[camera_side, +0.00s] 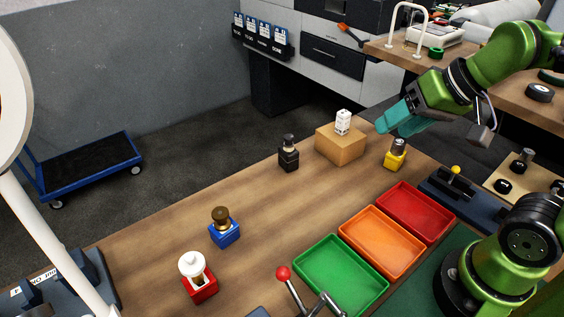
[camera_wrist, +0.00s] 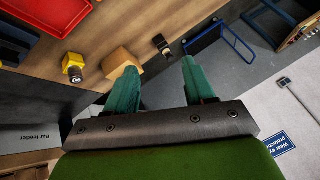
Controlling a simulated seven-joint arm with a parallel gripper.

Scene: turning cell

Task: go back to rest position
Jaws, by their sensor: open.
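My gripper (camera_side: 388,122) is at the upper right in the side view, above the far end of the wooden table, on the green arm. In the wrist view its two teal fingers (camera_wrist: 160,85) stand apart with nothing between them. A yellow block with a dark and grey top (camera_side: 395,154) stands on the table just below the gripper; it also shows at left in the wrist view (camera_wrist: 73,66). A cardboard-coloured box (camera_side: 341,145) with a white piece (camera_side: 343,122) on top stands left of the gripper.
A black piece (camera_side: 288,153), a blue-based piece (camera_side: 224,230) and a red-based piece (camera_side: 197,278) stand on the table (camera_side: 262,202). Green (camera_side: 340,276), orange (camera_side: 381,241) and red (camera_side: 415,212) trays lie empty at right. A red-knobbed lever (camera_side: 284,274) rises in front. The table's middle is clear.

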